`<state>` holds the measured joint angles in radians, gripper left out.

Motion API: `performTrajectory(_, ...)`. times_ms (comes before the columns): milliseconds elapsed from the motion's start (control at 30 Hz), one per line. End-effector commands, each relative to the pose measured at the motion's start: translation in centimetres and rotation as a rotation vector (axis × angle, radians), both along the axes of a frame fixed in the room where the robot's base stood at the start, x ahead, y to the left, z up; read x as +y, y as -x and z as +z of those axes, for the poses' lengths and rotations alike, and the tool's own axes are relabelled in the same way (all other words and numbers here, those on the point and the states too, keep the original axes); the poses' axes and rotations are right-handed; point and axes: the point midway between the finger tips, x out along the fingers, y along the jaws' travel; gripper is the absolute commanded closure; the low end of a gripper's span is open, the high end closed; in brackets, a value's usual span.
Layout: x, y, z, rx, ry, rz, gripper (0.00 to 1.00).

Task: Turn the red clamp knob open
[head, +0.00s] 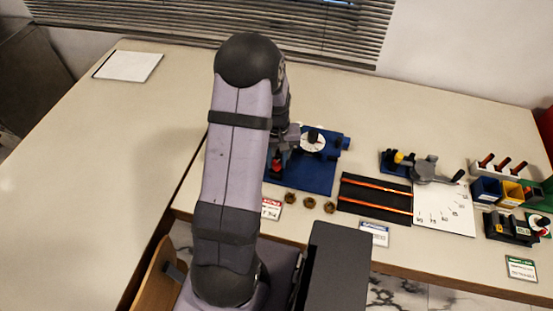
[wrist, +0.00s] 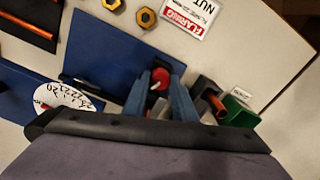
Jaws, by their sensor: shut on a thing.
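The red clamp knob (wrist: 160,79) shows between the two blue-grey fingers of my gripper (wrist: 160,84) in the wrist view. My gripper is shut on it. The knob is on a blue rig (wrist: 105,55); in the head view a bit of red (head: 276,162) shows below my gripper at the left side of the blue base (head: 318,181). My arm hides much of that side. A white round dial (wrist: 63,97) with dark marks and a red needle is on the same rig.
Several brass nuts (head: 309,203) lie in front of the rig by a red-and-white label (head: 271,209). A black mat (head: 362,198) with orange strips and a white scale sheet (head: 443,213) are to the right. The left of the table (head: 120,150) is mostly clear.

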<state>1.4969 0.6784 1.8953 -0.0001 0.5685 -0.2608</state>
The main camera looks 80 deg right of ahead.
Motion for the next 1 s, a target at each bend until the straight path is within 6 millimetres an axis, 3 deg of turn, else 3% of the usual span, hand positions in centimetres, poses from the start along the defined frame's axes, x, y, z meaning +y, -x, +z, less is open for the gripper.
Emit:
performTrajectory(500, -0.08, -0.02, 0.09, 0.000, 0.002, 0.384, 0.98)
performTrajectory(1000, -0.11, -0.03, 0.10, 0.000, 0.003, 0.469, 0.98)
